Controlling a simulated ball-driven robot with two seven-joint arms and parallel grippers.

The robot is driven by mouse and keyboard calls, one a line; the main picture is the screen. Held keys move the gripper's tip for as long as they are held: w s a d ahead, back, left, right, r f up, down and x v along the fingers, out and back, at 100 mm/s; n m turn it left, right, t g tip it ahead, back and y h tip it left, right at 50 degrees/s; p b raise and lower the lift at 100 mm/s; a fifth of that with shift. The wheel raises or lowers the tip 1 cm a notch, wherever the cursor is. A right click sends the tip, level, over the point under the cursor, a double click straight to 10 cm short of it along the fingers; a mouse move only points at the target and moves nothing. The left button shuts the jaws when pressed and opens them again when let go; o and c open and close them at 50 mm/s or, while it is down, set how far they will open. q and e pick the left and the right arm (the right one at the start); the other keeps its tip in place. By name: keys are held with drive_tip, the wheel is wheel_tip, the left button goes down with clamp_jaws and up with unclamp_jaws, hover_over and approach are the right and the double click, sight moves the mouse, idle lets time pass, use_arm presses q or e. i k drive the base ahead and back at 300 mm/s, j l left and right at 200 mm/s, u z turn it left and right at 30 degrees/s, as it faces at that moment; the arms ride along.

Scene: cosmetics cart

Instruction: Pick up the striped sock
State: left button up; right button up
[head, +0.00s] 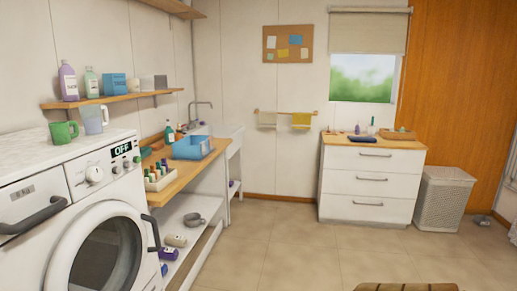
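I cannot make out a striped sock anywhere in the head view. A small grey item (481,220) lies on the floor at the right, beside the laundry basket, too small to identify. Neither of my grippers shows in the head view.
A washing machine (154,207) stands at the left, beside a wooden counter (179,186) with bottles and a blue bin (193,147). A white drawer unit (346,187) and a grey laundry basket (440,200) stand at the back right. A brown slatted object (405,287) cuts the bottom edge. The middle floor is clear.

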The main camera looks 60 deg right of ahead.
sight(204, 143)
drive_tip(key=z, duration=1.55)
drive_tip(key=j+u, duration=0.15)
drive_tip(key=u, duration=2.05)
drive_tip(key=z, duration=2.2)
drive_tip(key=i+l, duration=0.25)
drive_tip(key=i, duration=0.25)
drive_tip(key=i+l, duration=0.2)
drive_tip(key=i, duration=0.3)
drive_tip(key=i+l, duration=0.25)
drive_tip(key=i, duration=0.25)
drive_tip(key=i+l, duration=0.25)
drive_tip(key=i, duration=0.25)
drive_tip(key=i+l, duration=0.2)
drive_tip(key=i, duration=0.3)
drive_tip(key=i+l, duration=0.25)
drive_tip(key=i, duration=0.25)
drive_tip(key=z, duration=0.05)
